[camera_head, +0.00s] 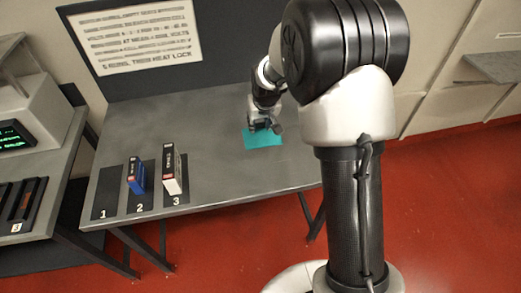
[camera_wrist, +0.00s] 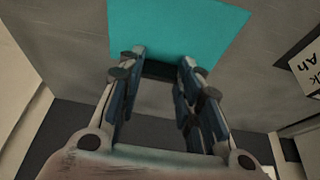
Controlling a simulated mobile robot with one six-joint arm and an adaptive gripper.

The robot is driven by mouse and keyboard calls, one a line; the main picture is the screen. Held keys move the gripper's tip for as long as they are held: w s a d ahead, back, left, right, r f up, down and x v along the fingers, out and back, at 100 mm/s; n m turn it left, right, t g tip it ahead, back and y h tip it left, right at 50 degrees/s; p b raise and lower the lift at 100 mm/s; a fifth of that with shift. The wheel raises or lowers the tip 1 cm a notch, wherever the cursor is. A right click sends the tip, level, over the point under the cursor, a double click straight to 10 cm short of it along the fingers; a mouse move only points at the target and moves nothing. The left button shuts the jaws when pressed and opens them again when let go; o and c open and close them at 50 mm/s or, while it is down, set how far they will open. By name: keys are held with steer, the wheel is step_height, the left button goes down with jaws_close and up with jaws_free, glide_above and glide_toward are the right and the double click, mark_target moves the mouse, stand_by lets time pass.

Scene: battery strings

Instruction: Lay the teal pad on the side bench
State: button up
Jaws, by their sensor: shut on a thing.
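The teal pad (camera_head: 263,139) is at the middle bench (camera_head: 215,120), toward its right side. It looks flat, but I cannot tell whether it rests on the top or hangs just above it. My gripper (camera_head: 264,126) is over the pad's far edge. In the wrist view the pad (camera_wrist: 180,25) reaches past the fingertips of my gripper (camera_wrist: 160,65), which are shut on a dark piece at the pad's edge. The fingers hide part of that edge. I cannot tell which surface is the side bench.
A blue battery (camera_head: 137,176) and a white-and-dark battery (camera_head: 171,170) stand in slots 2 and 3; slot 1 is empty. A sign (camera_head: 135,35) stands behind. A left bench (camera_head: 62,190) holds a display unit (camera_head: 22,120). A grey shelf (camera_head: 492,67) is at the right.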

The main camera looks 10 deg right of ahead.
step_height(320, 180, down, 12)
steer(key=shift+r+b, duration=0.1)
steer(key=shift+b, duration=1.1)
steer(key=shift+f, duration=0.3)
steer(key=o, duration=1.1)
steer(key=shift+c, duration=0.2)
steer(key=shift+r, duration=0.1)
